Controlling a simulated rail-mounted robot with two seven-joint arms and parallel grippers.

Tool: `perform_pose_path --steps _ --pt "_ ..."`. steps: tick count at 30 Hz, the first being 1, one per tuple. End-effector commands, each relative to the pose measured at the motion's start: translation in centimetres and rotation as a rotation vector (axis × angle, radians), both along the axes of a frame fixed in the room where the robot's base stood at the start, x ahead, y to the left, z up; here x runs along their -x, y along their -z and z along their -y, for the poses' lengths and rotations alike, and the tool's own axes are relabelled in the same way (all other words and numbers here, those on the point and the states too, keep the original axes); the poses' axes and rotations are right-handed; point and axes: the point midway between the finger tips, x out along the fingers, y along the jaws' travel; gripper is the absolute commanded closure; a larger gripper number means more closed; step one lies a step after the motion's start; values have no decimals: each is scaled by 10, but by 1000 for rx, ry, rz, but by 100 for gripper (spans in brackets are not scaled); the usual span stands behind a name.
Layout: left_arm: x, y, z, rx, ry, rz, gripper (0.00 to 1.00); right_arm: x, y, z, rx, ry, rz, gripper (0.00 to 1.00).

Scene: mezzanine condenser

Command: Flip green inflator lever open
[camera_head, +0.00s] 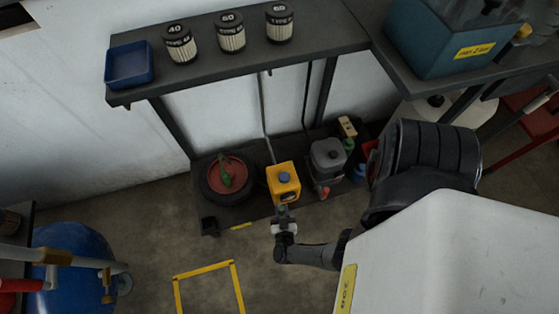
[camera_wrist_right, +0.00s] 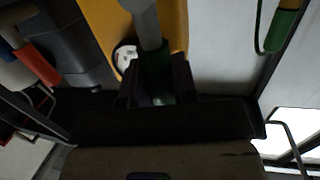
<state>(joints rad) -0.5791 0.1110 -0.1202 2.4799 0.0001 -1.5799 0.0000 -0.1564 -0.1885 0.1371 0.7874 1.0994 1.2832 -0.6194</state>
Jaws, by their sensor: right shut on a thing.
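A grey bar (camera_wrist_right: 146,24) runs down from the top of the wrist view to a green grip, the green lever (camera_wrist_right: 158,90). My right gripper (camera_wrist_right: 157,88) is shut around this green part; its dark fingers hide much of it. In the head view my right gripper (camera_head: 284,214) is right at the front of the yellow unit. My left gripper is not in view.
A tyre with a red hub (camera_head: 224,174) lies left of the yellow unit, and a grey can (camera_head: 328,157) stands to its right. Above is a shelf (camera_head: 325,38) with several filters and a blue tray (camera_head: 130,65). The floor in front is open, with yellow markings.

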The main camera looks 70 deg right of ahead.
Motion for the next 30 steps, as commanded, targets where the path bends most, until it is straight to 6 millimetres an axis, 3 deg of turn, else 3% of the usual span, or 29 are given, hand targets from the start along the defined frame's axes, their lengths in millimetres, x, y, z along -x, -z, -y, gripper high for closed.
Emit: perform_pose_path --steps 14,15,18,26,30 --pt "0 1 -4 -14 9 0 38 2 2 2 6 6 -15 100" --pt "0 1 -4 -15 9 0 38 2 2 2 6 6 -15 72" --pt "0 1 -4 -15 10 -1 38 2 1 2 6 6 -14 63" --pt "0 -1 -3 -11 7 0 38 1 -1 2 6 7 -12 63" --pt "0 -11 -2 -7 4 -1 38 1 -11 2 5 8 -11 63"
